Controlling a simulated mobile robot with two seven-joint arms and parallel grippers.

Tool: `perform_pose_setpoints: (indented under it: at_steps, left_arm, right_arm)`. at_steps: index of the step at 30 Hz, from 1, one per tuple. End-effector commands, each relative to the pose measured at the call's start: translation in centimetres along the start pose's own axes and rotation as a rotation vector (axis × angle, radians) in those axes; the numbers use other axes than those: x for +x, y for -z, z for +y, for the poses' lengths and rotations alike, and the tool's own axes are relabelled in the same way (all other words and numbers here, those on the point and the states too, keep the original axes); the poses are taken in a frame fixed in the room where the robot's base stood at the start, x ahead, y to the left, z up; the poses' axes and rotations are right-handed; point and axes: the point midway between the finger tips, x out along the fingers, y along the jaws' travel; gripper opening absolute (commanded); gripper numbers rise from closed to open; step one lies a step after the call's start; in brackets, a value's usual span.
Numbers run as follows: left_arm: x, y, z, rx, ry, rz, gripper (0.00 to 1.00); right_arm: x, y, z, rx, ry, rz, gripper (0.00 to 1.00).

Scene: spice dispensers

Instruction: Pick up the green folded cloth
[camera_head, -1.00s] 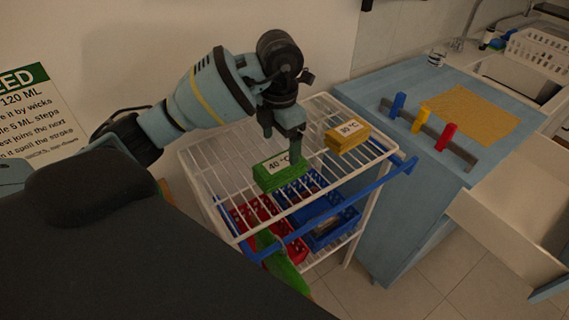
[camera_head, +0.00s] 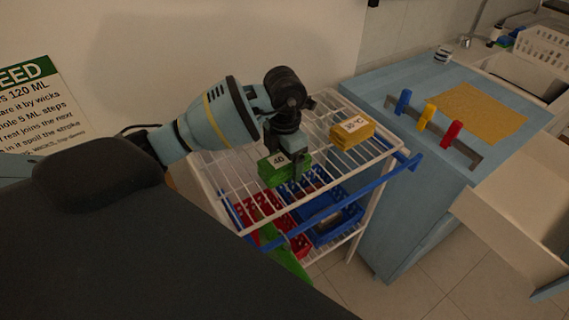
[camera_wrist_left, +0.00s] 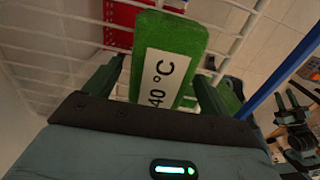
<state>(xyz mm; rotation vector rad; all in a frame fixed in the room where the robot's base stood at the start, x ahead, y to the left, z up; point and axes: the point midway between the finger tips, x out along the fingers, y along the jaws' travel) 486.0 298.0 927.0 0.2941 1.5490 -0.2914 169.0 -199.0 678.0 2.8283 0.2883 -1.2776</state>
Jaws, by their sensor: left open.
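The green folded cloth (camera_head: 270,174) lies on the top wire shelf of the white rack, a pale "40 °C" label on its upper face. My left gripper (camera_head: 289,168) is over it, pointing down and hiding part of the cloth and label. In the left wrist view the cloth (camera_wrist_left: 172,42) lies between the two open fingers of the left gripper (camera_wrist_left: 158,85), one on each side. I cannot tell whether either finger touches it.
A yellow folded cloth (camera_head: 352,131) with its own label lies on the same shelf (camera_head: 325,108), to the right. Red (camera_head: 258,205) and blue (camera_head: 333,218) baskets sit below. A blue rail (camera_head: 345,203) runs along the rack's front. A blue cabinet (camera_head: 400,190) stands to the right.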

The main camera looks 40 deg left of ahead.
Motion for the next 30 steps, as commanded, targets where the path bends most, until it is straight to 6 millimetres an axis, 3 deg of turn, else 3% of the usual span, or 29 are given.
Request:
perform_pose_setpoints:
  at_steps: [4, 15, 25, 30]
  left_arm:
    - [0.0, 0.0, 0.0, 0.0, 0.0, 0.0, 0.82]
    - [-0.1, 0.0, 0.0, 0.0, 0.0, 0.0, 0.34]
    - [-0.3, 0.0, 0.0, 0.0, 0.0, -0.001, 0.33]
    - [-1.5, -0.1, 0.0, -0.001, 0.0, -0.003, 0.33]
  right_arm:
    - [0.0, 0.0, 0.1, -0.005, 0.0, -0.001, 0.36]
    - [0.0, -0.1, 0.2, -0.008, 0.0, -0.002, 0.36]
    - [0.0, -0.1, 0.2, -0.007, 0.0, -0.003, 0.36]
    - [0.1, -0.3, 0.1, -0.002, 0.0, -0.005, 0.36]
